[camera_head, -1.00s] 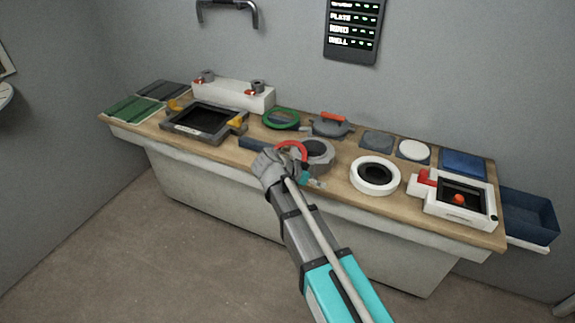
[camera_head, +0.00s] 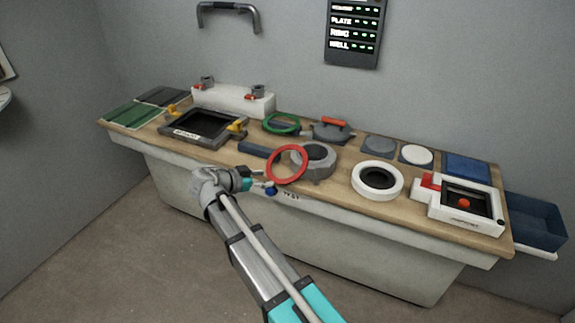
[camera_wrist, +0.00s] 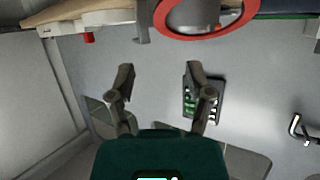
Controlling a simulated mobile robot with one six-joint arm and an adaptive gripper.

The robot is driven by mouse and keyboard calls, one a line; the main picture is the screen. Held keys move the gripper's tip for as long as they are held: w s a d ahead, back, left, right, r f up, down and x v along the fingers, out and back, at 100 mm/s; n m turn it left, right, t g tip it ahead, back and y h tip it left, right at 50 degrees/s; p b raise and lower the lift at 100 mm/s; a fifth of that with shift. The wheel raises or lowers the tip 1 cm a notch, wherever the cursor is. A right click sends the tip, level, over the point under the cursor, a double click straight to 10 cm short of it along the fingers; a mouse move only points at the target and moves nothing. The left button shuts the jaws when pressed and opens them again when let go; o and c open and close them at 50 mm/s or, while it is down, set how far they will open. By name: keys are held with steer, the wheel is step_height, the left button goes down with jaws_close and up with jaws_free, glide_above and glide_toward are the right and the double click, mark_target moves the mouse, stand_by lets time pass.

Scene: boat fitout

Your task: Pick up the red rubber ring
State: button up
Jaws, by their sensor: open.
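The red rubber ring (camera_head: 269,168) is at the front middle of the bench, against the left front of a grey ring-shaped housing (camera_head: 322,163). It looks tilted, though I cannot tell exactly how it rests. In the wrist view the red ring (camera_wrist: 161,20) shows at the top edge, partly cut off, beyond my fingertips. My gripper (camera_head: 262,187) is at the bench's front edge, left of and below the ring in the head view. In the wrist view my gripper (camera_wrist: 157,72) has its two fingers wide apart with nothing between them.
A green ring (camera_head: 282,131) and a red-handled grey lid (camera_head: 331,131) lie behind. A white ring (camera_head: 377,193) and a white box (camera_head: 470,218) stand to the right. A dark framed tray (camera_head: 203,142) is at left, with a dark blue bar (camera_head: 258,150) nearer the ring.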

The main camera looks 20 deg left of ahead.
mark_target(296, 176)
steer(key=shift+w+d, duration=0.1)
steer(key=shift+b+x, duration=1.65)
steer(key=shift+x, duration=2.55)
steer(key=shift+f, duration=0.1)
steer(key=shift+b+x, duration=1.05)
steer(key=shift+x, duration=1.55)
jaws_close()
